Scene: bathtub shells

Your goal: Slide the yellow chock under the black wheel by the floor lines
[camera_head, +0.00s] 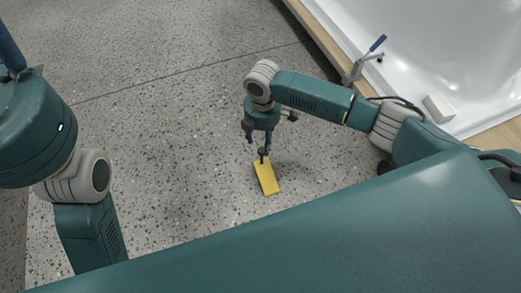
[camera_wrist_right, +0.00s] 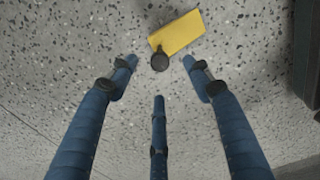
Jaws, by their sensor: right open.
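The yellow chock (camera_head: 267,178) lies flat on the speckled floor, with a dark round knob (camera_wrist_right: 159,61) at one end. It also shows in the right wrist view (camera_wrist_right: 181,32). My right gripper (camera_head: 258,145) points down just above the knob end. In the right wrist view its blue fingers (camera_wrist_right: 158,76) are spread apart and empty, with the knob just beyond the fingertips. A small dark rounded shape (camera_head: 385,166) shows beside my right arm; I cannot tell if it is the black wheel. My left arm is at the left, but its gripper is out of view.
Thin dark floor lines (camera_head: 185,71) cross the grey floor. A white tub shell (camera_head: 440,50) with a wooden edge and a blue-handled clamp (camera_head: 364,60) stands at the upper right. A dark object (camera_wrist_right: 307,50) borders the wrist view's right. Floor left of the chock is clear.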

